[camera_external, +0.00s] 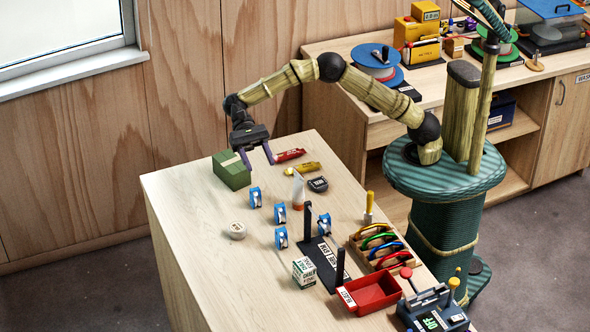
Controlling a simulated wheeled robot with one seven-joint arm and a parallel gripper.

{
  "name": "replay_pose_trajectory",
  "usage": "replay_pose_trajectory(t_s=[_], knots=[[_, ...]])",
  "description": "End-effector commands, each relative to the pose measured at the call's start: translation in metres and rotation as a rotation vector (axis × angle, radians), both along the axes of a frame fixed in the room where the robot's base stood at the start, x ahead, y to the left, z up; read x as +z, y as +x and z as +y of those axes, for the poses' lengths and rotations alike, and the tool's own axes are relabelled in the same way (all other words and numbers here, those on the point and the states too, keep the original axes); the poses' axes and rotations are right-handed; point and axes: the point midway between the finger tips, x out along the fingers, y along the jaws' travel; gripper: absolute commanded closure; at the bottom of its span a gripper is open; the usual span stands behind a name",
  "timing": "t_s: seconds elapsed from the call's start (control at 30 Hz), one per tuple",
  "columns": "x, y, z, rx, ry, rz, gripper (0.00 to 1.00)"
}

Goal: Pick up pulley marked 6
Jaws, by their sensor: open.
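Several small blue-and-white blocks, which look like the pulleys, stand on the wooden table. One pulley (255,197) is nearest my gripper, a second (280,213) and a third (281,237) stand in front of it, and another (324,224) is to the right by a black stand. Their numbers are too small to read, so I cannot tell which is marked 6. My gripper (258,159) points down, open and empty, over the far part of the table, beside the green box and behind the pulleys.
A green box (231,170) stands left of my gripper. A red tube (290,155), yellow tube (307,168) and dark puck (318,184) lie to its right. A black stand (322,255), carabiner rack (377,247) and red tray (370,294) fill the right front. The left side is mostly clear.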

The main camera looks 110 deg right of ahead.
Motion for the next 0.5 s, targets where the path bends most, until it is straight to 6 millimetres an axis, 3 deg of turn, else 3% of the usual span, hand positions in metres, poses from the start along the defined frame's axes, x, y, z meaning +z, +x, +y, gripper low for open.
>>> replay_pose_trajectory(t_s=[0.1, 0.3, 0.5], knots=[[-0.036, -0.001, 0.001, 0.003, -0.003, 0.009, 0.46], [-0.076, -0.001, 0.002, 0.003, -0.005, 0.004, 0.46], [-0.082, -0.001, 0.002, 0.004, -0.007, -0.001, 0.46]])
